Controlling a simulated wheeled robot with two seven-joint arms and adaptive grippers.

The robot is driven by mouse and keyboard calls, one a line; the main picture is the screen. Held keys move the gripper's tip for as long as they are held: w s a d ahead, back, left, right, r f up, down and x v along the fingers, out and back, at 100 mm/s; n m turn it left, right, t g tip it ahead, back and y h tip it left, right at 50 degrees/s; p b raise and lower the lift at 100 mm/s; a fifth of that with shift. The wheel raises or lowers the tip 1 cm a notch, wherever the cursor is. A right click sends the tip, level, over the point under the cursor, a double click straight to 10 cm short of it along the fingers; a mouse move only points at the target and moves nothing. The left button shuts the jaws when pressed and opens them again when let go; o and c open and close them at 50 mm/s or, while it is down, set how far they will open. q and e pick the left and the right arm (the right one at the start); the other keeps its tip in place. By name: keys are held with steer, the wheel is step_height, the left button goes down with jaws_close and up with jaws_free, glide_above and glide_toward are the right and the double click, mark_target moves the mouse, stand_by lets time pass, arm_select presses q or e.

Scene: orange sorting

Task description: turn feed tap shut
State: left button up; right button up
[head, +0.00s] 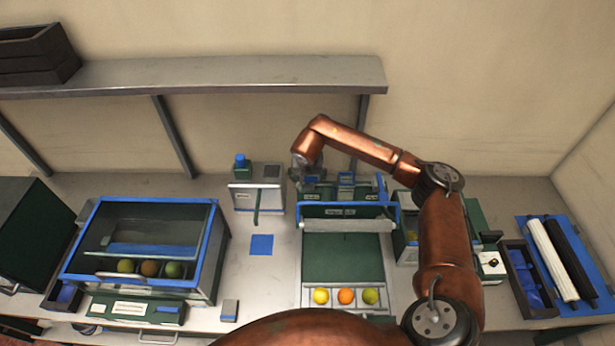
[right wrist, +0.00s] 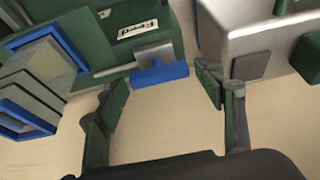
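Nothing is held. In the head view the right gripper (head: 302,163) is small and partly hidden by its own arm, at the left rear of the green sorting machine (head: 342,258). The tap cannot be made out there. My left gripper is not in view.
A white and green unit (head: 257,192) stands left of the gripper; a grey shelf (head: 200,73) hangs behind. Three fruits, yellow, orange and green, sit in the machine's front tray (head: 344,286). A blue-framed glass case (head: 145,245) stands left. The bench around the blue square (head: 262,245) is clear.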

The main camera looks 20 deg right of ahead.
steer(key=shift+s+r, duration=0.1)
steer(key=c, duration=0.9)
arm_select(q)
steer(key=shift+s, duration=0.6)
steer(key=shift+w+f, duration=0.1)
